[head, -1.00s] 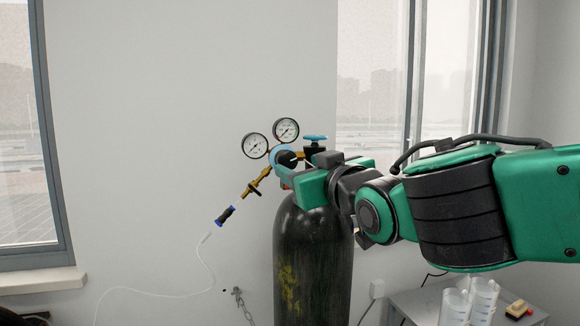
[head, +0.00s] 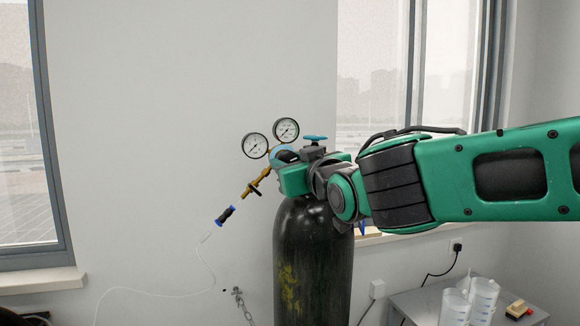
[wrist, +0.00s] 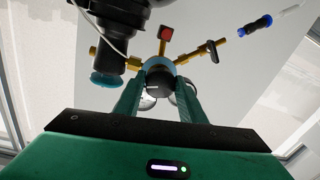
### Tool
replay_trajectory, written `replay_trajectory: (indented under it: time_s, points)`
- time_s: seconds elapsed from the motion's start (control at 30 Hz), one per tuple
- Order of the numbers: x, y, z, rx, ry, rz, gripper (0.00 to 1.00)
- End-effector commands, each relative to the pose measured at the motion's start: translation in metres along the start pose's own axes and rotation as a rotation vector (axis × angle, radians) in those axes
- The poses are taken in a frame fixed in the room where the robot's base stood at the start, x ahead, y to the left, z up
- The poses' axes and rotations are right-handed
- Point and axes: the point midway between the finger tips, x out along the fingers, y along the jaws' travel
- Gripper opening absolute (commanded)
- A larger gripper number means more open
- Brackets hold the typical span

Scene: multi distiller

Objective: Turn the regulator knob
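The regulator (head: 284,154) sits on top of a black gas cylinder (head: 312,262), with a blue ring around its face. My green gripper (head: 290,177) is in front of it and hides most of its knob in the head view. In the wrist view the regulator's blue rim (wrist: 158,62) shows beyond my gripper (wrist: 158,86). Its two fingers stand apart, one on each side of the dark middle where the knob is. I cannot tell whether they touch the knob.
Two pressure gauges (head: 286,130) stand above the regulator. A blue valve handwheel (head: 314,138) is close by on the right. A side table (head: 410,306) holds beakers at the lower right.

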Motion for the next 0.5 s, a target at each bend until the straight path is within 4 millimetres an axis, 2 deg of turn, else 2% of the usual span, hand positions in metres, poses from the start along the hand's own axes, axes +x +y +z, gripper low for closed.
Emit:
replay_trajectory:
  time_s: [0.27,0.5]
  points:
    - [0.0000,0.0023,0.0002,-0.012,-0.002,0.004,0.14]
    - [0.0000,0.0031,-0.0001,-0.106,-0.008,0.004,0.15]
